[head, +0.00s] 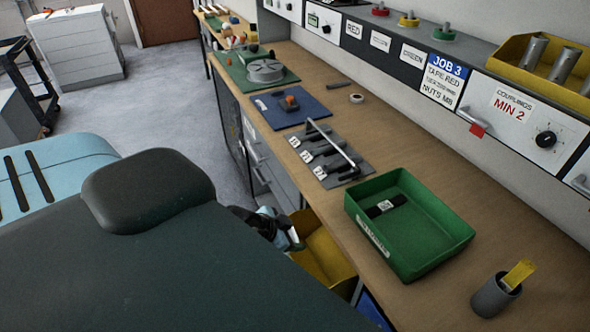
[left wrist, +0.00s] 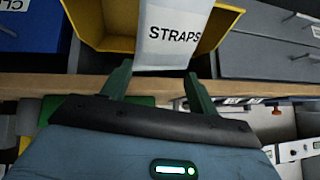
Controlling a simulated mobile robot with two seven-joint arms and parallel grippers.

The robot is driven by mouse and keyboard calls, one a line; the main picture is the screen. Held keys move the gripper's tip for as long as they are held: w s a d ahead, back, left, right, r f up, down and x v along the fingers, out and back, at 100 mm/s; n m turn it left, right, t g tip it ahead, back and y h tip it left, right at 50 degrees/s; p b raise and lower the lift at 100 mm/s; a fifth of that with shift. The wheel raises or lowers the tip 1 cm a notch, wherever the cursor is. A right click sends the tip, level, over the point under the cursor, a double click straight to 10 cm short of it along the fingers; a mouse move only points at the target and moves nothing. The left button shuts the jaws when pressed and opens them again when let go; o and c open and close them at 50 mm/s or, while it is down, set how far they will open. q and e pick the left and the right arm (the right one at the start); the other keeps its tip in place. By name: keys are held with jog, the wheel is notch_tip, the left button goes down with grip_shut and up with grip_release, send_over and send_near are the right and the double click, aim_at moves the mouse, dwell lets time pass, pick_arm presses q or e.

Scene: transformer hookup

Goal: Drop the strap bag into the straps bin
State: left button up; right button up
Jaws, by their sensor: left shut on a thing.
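My left gripper (head: 290,238) is beyond the bench's left edge, over or beside a yellow bin (head: 322,250). In the left wrist view its fingers (left wrist: 158,86) are shut on the strap bag (left wrist: 170,35), a pale packet marked STRAPS. The bag extends from the fingers across the mouth of the yellow bin (left wrist: 92,22). I cannot tell how far above the bin it is, and no label on that bin is readable. In the head view my arm hides part of the bin, and the bag is not clear there. My right gripper is not in view.
A green tray (head: 452,243) with a black labelled item stands on the bench, beside a grey cup (head: 495,296). A rack with a bar (head: 335,150) and a blue mat (head: 290,108) lie farther back. In the left wrist view a blue bin (left wrist: 35,28) adjoins the yellow one.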

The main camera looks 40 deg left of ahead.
aim_at(300, 241)
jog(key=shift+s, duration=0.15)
